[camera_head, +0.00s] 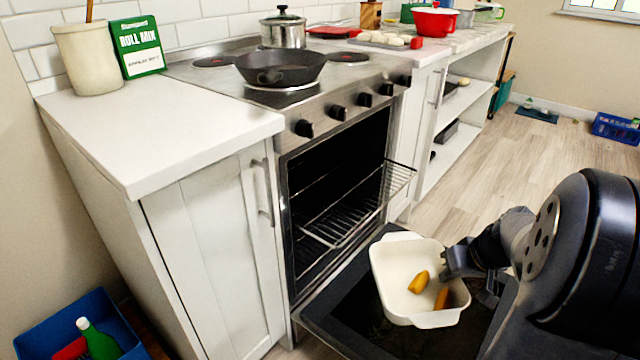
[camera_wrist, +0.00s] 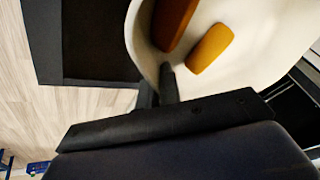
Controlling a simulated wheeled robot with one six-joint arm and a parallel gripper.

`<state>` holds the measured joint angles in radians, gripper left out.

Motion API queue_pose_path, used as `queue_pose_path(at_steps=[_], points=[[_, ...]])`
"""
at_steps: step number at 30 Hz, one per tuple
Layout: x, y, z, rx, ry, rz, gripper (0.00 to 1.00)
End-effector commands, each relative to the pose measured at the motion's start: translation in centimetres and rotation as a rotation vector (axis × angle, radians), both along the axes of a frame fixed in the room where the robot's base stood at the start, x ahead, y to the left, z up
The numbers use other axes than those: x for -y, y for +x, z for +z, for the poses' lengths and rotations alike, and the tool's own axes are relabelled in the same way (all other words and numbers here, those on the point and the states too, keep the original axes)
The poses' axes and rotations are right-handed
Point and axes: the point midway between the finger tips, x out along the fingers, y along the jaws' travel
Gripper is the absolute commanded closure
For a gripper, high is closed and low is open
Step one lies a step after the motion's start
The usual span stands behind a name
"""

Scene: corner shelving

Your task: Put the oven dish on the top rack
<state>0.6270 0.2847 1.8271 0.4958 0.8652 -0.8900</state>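The oven dish (camera_head: 390,279) is cream white, with two orange-brown pieces of food in it. It is over the lowered oven door (camera_head: 345,308), slightly tilted; I cannot tell whether it touches the door. My gripper (camera_head: 467,272) is at the dish's right side wall. In the wrist view, the fingers (camera_wrist: 160,88) are close together with the rim of the dish (camera_wrist: 142,45) between them, one inside and one outside. The top rack (camera_head: 345,215) is a wire rack pulled partly out of the open oven, behind and above the dish. It looks empty.
A black pan (camera_head: 281,68) and a steel pot (camera_head: 283,32) stand on the stove above. The white cabinet (camera_head: 212,255) closes off the oven's left side. A blue crate (camera_head: 95,305) is on the floor at bottom left. Open floor (camera_head: 500,160) lies to the right.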

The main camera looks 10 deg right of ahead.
Motion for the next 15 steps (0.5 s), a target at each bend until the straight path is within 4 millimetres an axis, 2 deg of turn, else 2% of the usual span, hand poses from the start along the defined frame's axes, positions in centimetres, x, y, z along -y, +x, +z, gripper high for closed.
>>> queue_pose_path(at_steps=[1,4,15], points=[[0.36,-0.24,-0.73,0.005,-0.001,-0.006,1.0],[0.67,-0.69,-1.08,0.005,-0.001,-0.008,1.0],[0.93,-1.0,-1.19,0.004,-0.001,-0.007,1.0]])
